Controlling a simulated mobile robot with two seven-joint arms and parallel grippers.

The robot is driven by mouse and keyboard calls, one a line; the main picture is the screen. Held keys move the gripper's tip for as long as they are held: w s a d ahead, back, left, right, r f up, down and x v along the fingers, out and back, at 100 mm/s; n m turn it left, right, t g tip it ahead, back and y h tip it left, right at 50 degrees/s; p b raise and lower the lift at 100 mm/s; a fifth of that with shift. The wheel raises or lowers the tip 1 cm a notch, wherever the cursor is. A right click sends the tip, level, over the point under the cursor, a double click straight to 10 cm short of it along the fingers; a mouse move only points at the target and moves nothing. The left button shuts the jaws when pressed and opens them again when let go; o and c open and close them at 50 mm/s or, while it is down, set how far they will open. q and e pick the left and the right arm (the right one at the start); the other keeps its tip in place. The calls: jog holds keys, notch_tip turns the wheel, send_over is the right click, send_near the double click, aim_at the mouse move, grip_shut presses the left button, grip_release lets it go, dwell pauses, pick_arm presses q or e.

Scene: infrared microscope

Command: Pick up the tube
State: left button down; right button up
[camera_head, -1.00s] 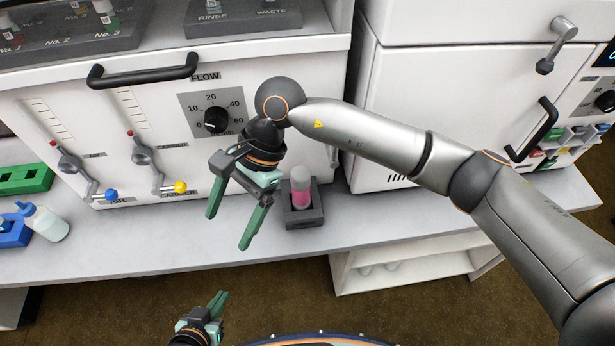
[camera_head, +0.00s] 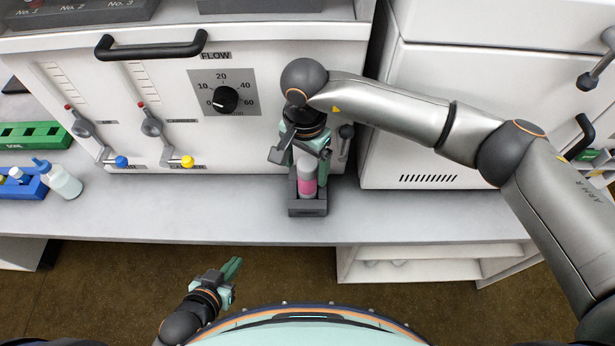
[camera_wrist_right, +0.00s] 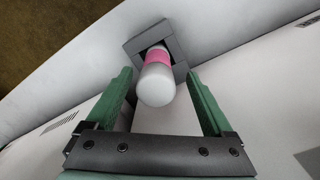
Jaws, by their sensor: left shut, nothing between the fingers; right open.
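The tube (camera_head: 307,178) has a whitish cap and a pink band. It stands upright in a dark grey holder (camera_head: 307,208) on the bench, in front of the white machine. My right gripper (camera_head: 308,168) is open above and behind the tube. In the right wrist view the tube (camera_wrist_right: 157,78) lies between and a little beyond the two green fingers (camera_wrist_right: 160,92), with a gap on each side and no visible contact. My left gripper (camera_head: 232,268) is shut and empty, low in front of the bench.
The white machine with a flow dial (camera_head: 225,99) and a black handle (camera_head: 150,45) stands behind. A squeeze bottle (camera_head: 63,180), a blue rack (camera_head: 22,184) and a green rack (camera_head: 35,135) are at the left. The bench (camera_head: 190,208) is clear between them and the holder.

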aim_at(307, 182)
jog(key=shift+s+d+f+p, duration=0.1)
jog(key=shift+f+p, duration=0.2)
jog(key=shift+f, duration=1.1)
jog(key=shift+d+f+p, duration=0.1)
jog(key=shift+f+p, duration=0.2)
jog(key=shift+f, duration=1.05)
jog(key=shift+c, duration=0.4)
grip_shut()
